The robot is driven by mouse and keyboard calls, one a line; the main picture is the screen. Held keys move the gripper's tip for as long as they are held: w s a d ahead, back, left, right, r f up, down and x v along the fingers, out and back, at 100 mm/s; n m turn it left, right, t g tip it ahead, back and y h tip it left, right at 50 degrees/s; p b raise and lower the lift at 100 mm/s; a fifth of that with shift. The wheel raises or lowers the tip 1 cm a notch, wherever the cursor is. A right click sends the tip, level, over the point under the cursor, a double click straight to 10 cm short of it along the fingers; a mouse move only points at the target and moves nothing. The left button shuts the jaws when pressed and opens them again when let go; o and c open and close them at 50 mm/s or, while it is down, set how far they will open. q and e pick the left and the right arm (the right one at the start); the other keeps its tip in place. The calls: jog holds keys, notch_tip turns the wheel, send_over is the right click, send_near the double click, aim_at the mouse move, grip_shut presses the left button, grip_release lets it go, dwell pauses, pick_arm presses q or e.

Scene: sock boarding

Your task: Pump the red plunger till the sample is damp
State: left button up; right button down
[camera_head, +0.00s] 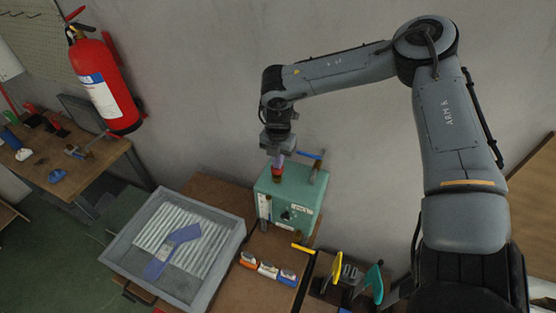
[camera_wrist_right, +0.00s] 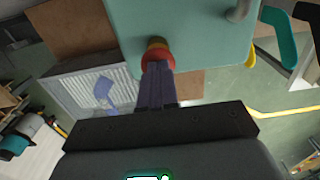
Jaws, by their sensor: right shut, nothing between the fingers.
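The red plunger (camera_wrist_right: 158,56), with a yellow ring, stands on top of a teal box (camera_head: 290,188); the box also fills the top of the wrist view (camera_wrist_right: 200,25). My right gripper (camera_head: 277,160) is shut and empty directly over the plunger. In the wrist view its closed fingertips (camera_wrist_right: 157,68) are at the plunger's red cap, touching it or very close; I cannot tell which. A blue sock-shaped piece (camera_head: 173,250), perhaps the sample, lies on the ribbed bed of a grey tray (camera_head: 226,262). Whether it is damp cannot be made out. My left gripper is not in view.
Yellow (camera_head: 332,272) and teal (camera_head: 375,282) upright shapes stand at right. A red fire extinguisher (camera_head: 104,85) hangs on the wall, over a workbench (camera_head: 90,160).

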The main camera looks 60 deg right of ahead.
jog(key=shift+d+f+b, duration=0.1)
jog(key=shift+f+b, duration=0.2)
jog(key=shift+f, duration=0.4)
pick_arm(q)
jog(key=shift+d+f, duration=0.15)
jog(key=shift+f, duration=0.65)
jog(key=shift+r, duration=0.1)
pick_arm(e)
jog(key=shift+s, duration=0.1)
jog(key=shift+r+p, duration=0.5)
notch_tip(320, 180, up, 4)
jog(key=shift+r+p, duration=0.15)
jog(key=shift+p, duration=1.1)
pick_arm(q)
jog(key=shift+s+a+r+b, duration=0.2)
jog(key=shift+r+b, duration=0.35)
jog(key=shift+b, duration=0.55)
pick_arm(e)
notch_tip(320, 180, up, 9)
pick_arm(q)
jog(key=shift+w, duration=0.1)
pick_arm(e)
jog(key=shift+r, duration=0.1)
